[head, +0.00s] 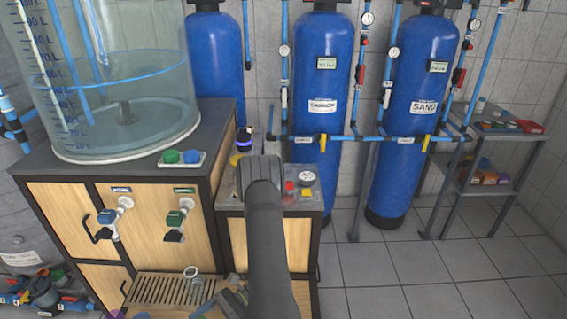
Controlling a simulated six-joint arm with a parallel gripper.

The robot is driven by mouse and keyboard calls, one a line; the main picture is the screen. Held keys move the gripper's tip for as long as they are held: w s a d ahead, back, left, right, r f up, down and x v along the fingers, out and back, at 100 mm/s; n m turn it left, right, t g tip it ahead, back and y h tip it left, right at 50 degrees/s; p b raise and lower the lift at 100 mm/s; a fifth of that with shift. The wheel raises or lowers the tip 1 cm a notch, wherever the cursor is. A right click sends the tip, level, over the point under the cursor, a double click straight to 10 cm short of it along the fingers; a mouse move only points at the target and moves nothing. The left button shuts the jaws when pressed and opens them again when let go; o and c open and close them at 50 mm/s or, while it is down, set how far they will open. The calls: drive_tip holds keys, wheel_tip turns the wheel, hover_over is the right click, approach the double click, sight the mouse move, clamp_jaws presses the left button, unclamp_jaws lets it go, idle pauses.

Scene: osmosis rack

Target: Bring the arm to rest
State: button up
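My dark grey arm rises from the bottom edge in the middle of the head view, its top joint in front of the low cabinet. Dark parts that look like my gripper (232,299) show low, just left of the arm, near the right end of the slatted drip tray (165,291). The fingertips are not clear, so I cannot tell whether it is open or shut or whether it holds anything.
A clear graduated tank (125,105) stands on the wooden cabinet (62,215) at left, above two taps. A low cabinet (299,243) with small buttons is behind my arm. Blue filter cylinders (405,170) and pipes line the wall. A shelf rack (478,205) stands right; floor there is clear.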

drive_tip(key=s+d+n+g+h, duration=0.6)
drive_tip(key=s+d+n+h, duration=0.4)
drive_tip(key=h, duration=0.4)
drive_tip(key=shift+s+d+r, duration=0.45)
drive_tip(key=shift+s+d, duration=0.05)
drive_tip(key=shift+s, duration=0.25)
